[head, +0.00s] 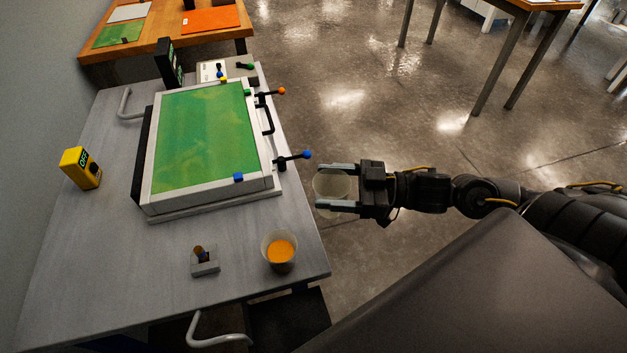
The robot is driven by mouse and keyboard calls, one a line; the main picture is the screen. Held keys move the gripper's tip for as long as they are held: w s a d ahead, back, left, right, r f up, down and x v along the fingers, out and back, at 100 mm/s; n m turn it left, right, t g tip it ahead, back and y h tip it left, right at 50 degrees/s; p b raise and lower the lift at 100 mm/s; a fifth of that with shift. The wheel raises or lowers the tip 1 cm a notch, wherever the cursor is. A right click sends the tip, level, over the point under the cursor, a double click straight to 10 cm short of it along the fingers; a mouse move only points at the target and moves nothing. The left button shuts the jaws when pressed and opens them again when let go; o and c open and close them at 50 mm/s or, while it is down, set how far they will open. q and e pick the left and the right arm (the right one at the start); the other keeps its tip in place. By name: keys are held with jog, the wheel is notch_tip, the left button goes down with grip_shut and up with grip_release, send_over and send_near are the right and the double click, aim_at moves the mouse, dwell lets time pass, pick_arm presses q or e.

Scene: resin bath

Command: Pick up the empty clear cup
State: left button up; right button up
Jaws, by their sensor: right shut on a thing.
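The empty clear cup (331,188) is between the two fingers of my right gripper (336,187), out past the right edge of the grey table. My right gripper is shut on it, one finger on each side. The cup looks see-through, and the floor shows through it. My arm comes in from the right. A second clear cup (280,252), holding orange liquid, stands on the table near its front right corner. My left gripper does not show.
A grey table (110,248) carries a white-framed bath with a green surface (206,137), with knobbed levers on its right side. A yellow box (80,168) stands at the left and a small grey holder (205,262) at the front. A wooden table (165,45) stands behind.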

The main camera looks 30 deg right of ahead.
aim_at(344, 198)
jog(key=s, duration=0.1)
jog(key=s+r, duration=0.1)
jog(key=s, duration=0.1)
jog(key=shift+s+d+r+p, duration=0.15)
jog(key=shift+d+r+p, duration=0.1)
jog(key=shift+d+p, duration=0.1)
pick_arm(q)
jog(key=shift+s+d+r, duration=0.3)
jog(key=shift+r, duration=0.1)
pick_arm(e)
jog(key=shift+s+d+r, duration=0.15)
jog(key=shift+s+r, duration=0.2)
jog(key=shift+s, duration=0.4)
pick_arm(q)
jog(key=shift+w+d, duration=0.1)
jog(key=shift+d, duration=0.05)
